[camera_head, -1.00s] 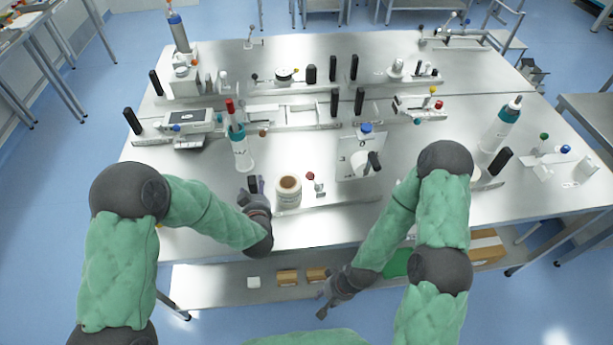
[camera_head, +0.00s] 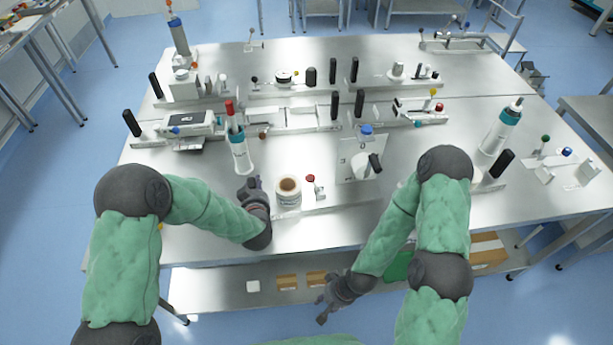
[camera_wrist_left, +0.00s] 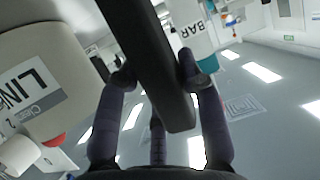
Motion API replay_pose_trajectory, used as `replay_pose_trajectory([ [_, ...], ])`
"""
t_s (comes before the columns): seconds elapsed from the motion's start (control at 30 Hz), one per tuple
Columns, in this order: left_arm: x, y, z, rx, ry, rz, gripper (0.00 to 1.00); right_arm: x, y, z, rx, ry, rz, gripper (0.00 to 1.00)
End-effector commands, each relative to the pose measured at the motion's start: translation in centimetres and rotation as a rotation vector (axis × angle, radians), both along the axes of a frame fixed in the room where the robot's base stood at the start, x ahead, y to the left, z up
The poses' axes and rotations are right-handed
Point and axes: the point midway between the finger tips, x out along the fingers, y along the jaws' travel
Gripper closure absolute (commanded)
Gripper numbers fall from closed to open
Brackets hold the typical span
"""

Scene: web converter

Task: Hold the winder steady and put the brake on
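The winder carries a white roll (camera_head: 288,192) with a brown core near the table's front edge. Its "LINER" label shows at the left of the left wrist view (camera_wrist_left: 40,85). A small red-topped lever (camera_head: 311,181) stands just right of the roll; which part is the brake is not marked. A black upright handle (camera_wrist_left: 160,70) stands left of the roll. My left gripper (camera_head: 252,184) is at this handle, with fingers against both sides of it in the left wrist view (camera_wrist_left: 158,82). My right gripper (camera_head: 324,306) hangs empty in front of the table edge; its finger opening is unclear.
A teal-and-white bottle (camera_head: 240,150) stands behind my left gripper. A white plate with a blue knob (camera_head: 366,131) lies to the right of the roll. Cardboard boxes (camera_head: 287,282) sit on the lower shelf. The tabletop in front of the roll is clear.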

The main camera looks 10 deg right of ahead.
Motion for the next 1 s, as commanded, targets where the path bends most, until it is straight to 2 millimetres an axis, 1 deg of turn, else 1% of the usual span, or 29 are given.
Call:
replay_pose_trajectory([
  [0.33,-0.01,0.0,-0.01,0.002,0.0,-0.001,1.0,0.0,0.0,0.0,0.0,0.0,0.0,0.67],
  [0.37,0.33,0.04,0.54,-0.006,-0.013,0.005,1.0,0.0,0.0,0.0,0.0,0.0,0.0,0.67],
  [0.47,0.32,0.04,0.53,-0.005,-0.013,0.005,1.0,0.0,0.0,-0.02,0.0,0.0,0.0,0.67],
  [1.0,0.14,0.05,-0.39,0.0,-0.006,0.002,1.0,0.01,0.0,-0.68,0.0,0.0,0.0,0.67],
])
